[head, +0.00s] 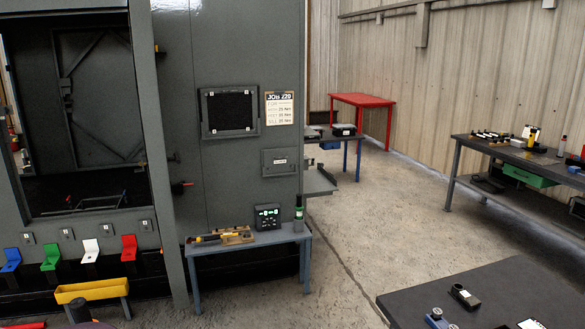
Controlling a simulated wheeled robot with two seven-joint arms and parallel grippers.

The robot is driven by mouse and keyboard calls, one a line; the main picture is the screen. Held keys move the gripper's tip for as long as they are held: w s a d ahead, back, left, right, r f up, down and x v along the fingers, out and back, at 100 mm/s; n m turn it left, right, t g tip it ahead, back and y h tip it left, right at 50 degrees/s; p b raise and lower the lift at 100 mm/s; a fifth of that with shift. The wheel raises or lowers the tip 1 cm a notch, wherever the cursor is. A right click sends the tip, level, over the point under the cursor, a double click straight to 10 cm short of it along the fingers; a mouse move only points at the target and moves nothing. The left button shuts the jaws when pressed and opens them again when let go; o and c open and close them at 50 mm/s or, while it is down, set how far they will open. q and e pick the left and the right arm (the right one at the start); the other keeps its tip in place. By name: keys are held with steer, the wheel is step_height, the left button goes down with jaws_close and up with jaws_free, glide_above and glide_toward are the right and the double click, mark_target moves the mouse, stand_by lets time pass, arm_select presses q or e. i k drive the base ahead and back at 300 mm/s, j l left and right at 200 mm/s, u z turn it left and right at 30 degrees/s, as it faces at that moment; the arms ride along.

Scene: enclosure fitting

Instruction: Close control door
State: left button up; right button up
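A tall grey enclosure (180,75) fills the left half of the head view. Its right-hand front has a framed black panel (228,112) and, lower right, a small labelled panel (281,161) that looks flush with the front. I cannot tell which of these is the control door. At the left, a large opening shows a dark inside with a braced panel (97,95). Neither of my grippers can be made out in this view.
A small blue-grey bench (250,243) with tools and a green-lit box (267,217) stands before the enclosure's right front. Colored levers and a yellow tray (92,290) are at lower left. A dark table (480,290) is at lower right. Open floor (380,225) lies between.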

mark_target(141, 30)
steer(key=i+l+u, duration=0.2)
steer(key=u, duration=0.2)
steer(key=i+l+u, duration=0.3)
steer(key=u, duration=0.15)
steer(key=i+l+u, duration=0.25)
steer(key=u, duration=0.15)
steer(key=i+l+u, duration=0.45)
steer(key=i+l, duration=1.15)
steer(key=i, duration=0.1)
